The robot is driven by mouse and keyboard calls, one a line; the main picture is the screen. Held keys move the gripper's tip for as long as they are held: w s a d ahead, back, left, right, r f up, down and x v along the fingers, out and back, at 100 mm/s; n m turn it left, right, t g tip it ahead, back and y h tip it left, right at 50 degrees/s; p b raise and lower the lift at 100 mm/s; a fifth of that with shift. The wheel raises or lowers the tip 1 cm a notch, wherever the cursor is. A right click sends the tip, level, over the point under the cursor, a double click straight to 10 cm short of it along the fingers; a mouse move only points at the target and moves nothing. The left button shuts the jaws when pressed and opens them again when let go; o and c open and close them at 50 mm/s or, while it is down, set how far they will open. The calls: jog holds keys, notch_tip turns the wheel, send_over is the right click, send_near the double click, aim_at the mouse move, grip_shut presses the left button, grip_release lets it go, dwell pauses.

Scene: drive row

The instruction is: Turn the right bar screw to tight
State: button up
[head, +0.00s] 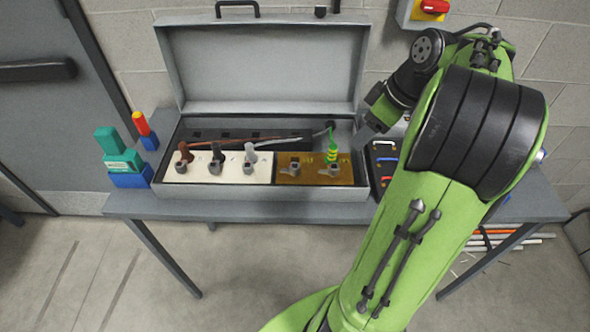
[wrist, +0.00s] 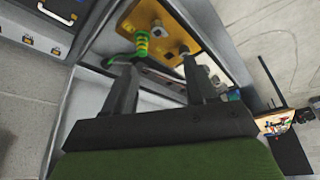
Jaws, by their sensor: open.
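The brass bar (head: 307,166) lies at the right of the open grey box, with two grey screws on it. The right bar screw (head: 331,171) has a short tab pointing left. A green-yellow wire (head: 332,150) comes down just behind it. In the wrist view the bar (wrist: 171,27), the wire (wrist: 141,44) and a screw near the wire (wrist: 157,27) show beyond my fingers. My gripper (wrist: 157,64) is open and empty, apart from the screw. In the head view my gripper is above the box's right side, its fingertips not clearly seen.
A white block (head: 222,168) with brown, black and grey wires sits left of the bar. The raised lid (head: 265,66) stands behind. A green and blue stack (head: 122,160) is on the table's left, and a dark case (head: 385,158) is right of the box.

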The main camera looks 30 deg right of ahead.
aim_at(334, 169)
jog(key=b+x, duration=0.2)
jog(key=x, duration=0.3)
jog(key=b+x, duration=0.2)
jog(key=x, duration=0.3)
jog(key=b+x, duration=0.3)
jog(key=x, duration=0.3)
jog(key=shift+s+d, duration=0.15)
jog(key=shift+d, duration=0.15)
jog(key=shift+r, duration=0.1)
jog(key=c, duration=0.9)
jog(key=shift+c, duration=0.2)
